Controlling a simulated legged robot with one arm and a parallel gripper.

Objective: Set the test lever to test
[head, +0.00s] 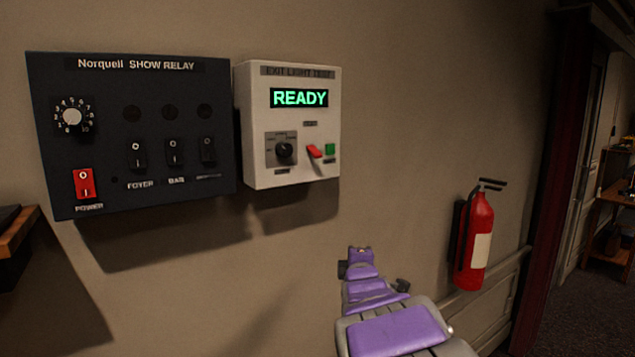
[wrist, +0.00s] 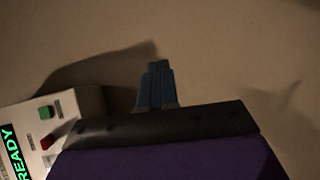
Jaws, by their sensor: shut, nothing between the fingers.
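The exit light test box (head: 291,180) is a white panel on the wall with a lit green READY display (head: 299,97). A black knob (head: 284,149) is left of the lever. My gripper (wrist: 157,66) is shut and empty in front of bare wall. In the head view my arm rises below and right of the box, apart from it.
A black Norquell show relay panel (head: 100,140) with switches and a red power rocker (head: 84,183) hangs left of the box. A fire extinguisher (head: 479,243) hangs on the wall at right. A wooden shelf edge (head: 18,232) is at far left. The wall between is clear.

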